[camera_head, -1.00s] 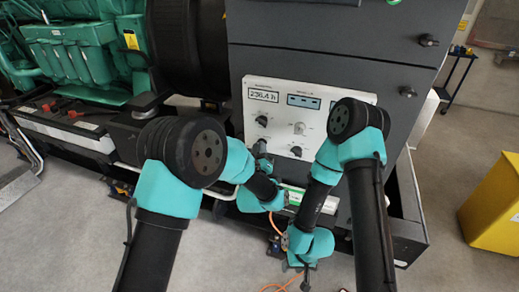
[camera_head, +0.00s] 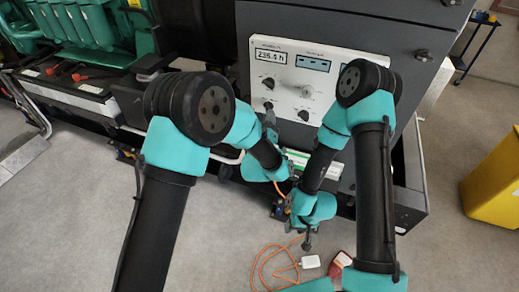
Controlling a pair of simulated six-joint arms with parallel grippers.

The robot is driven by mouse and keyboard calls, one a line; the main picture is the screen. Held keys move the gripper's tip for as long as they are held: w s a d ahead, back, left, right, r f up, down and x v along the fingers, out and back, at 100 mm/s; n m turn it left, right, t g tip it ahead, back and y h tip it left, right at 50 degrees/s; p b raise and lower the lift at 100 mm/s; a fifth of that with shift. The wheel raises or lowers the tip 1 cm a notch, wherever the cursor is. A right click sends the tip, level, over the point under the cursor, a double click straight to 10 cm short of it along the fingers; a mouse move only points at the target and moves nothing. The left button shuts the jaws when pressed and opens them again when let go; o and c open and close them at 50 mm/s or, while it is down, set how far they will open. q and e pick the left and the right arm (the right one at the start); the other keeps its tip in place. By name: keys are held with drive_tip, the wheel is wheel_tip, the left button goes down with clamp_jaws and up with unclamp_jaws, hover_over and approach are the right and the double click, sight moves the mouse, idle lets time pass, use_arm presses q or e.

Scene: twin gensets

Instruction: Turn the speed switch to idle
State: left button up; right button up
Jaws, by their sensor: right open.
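The white control panel (camera_head: 340,72) on the dark genset housing carries several dark knobs and two displays. Dark knobs show at upper left (camera_head: 267,83), lower left (camera_head: 268,105) and lower right (camera_head: 303,115), with a larger light knob (camera_head: 305,91) in the middle. Their labels are too small to read, so I cannot tell which is the speed switch. My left gripper (camera_head: 270,120) is just below the lower left knob; contact and jaw state cannot be made out. My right gripper (camera_head: 307,242) is open and empty, pointing down in front of the genset base.
A green engine (camera_head: 80,30) stands at left. An orange cable (camera_head: 262,265), a small white box (camera_head: 310,261) and a red item (camera_head: 341,262) lie low in front. A yellow container (camera_head: 495,190) is at right, and a dark cart (camera_head: 470,50) stands behind.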

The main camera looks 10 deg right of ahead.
use_arm(q)
drive_tip(key=v, duration=1.5)
drive_tip(key=shift+s+f, duration=0.1)
drive_tip(key=w+a+f+g+y, duration=0.35)
drive_tip(key=a+f+g, duration=0.55)
drive_tip(key=a+f, duration=0.9)
drive_tip(key=s+a+f+g, duration=0.4)
drive_tip(key=s+a+g, duration=0.1)
drive_tip(key=s+a, duration=0.3)
drive_tip(key=s+a+f+g+y, duration=0.1)
drive_tip(key=s+a+f+g, duration=0.3)
drive_tip(key=s+a, duration=0.4)
drive_tip(key=shift+s+a+g, duration=0.2)
drive_tip(key=shift+s+g, duration=0.2)
drive_tip(key=shift+g, duration=0.2)
use_arm(e)
drive_tip(key=shift+c, duration=0.3)
